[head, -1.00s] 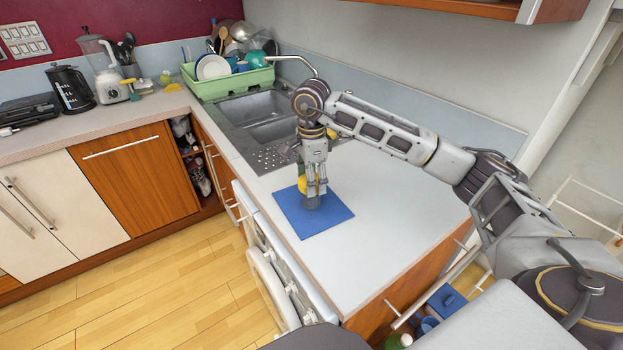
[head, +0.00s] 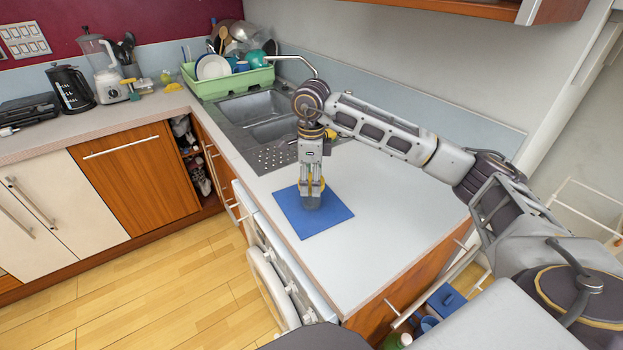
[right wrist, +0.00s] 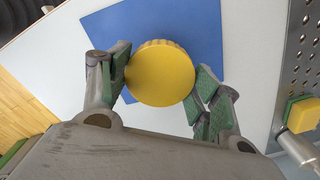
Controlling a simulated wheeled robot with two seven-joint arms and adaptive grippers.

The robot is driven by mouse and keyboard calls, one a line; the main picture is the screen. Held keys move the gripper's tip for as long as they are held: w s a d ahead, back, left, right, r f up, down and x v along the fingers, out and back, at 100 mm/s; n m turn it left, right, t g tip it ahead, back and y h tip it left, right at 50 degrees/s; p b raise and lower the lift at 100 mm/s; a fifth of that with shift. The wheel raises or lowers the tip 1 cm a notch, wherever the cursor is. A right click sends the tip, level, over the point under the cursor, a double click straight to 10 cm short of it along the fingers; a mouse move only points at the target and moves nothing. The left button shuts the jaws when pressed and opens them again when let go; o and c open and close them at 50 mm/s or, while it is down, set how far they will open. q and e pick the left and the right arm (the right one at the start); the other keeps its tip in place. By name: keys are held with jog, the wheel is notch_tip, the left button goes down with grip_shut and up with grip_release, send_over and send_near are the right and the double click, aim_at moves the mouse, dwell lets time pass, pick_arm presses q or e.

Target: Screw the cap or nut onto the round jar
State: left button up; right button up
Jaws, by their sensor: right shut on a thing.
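The round yellow cap (right wrist: 160,73) with a ridged edge sits between the green-padded fingers of my right gripper (right wrist: 165,90) in the right wrist view. In the head view my right gripper (head: 312,188) points straight down and is shut on the cap, which is mostly covered by the fingers. The grey round jar (head: 312,203) stands upright on the blue mat (head: 335,214), directly below the fingers. The cap appears to be at the jar's top; whether the threads are engaged cannot be seen. My left gripper is not in view.
The mat lies on a pale worktop (head: 400,220) with clear room to its right. Behind are a steel sink (head: 255,107) and a green dish rack (head: 230,82) full of dishes. A yellow-topped object (right wrist: 302,111) lies by the drainer.

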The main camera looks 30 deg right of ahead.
jog(key=shift+m, duration=0.3)
jog(key=shift+m, duration=1.9)
jog(key=shift+m+p, duration=0.55)
jog(key=shift+m, duration=1.75)
jog(key=o, duration=1.2)
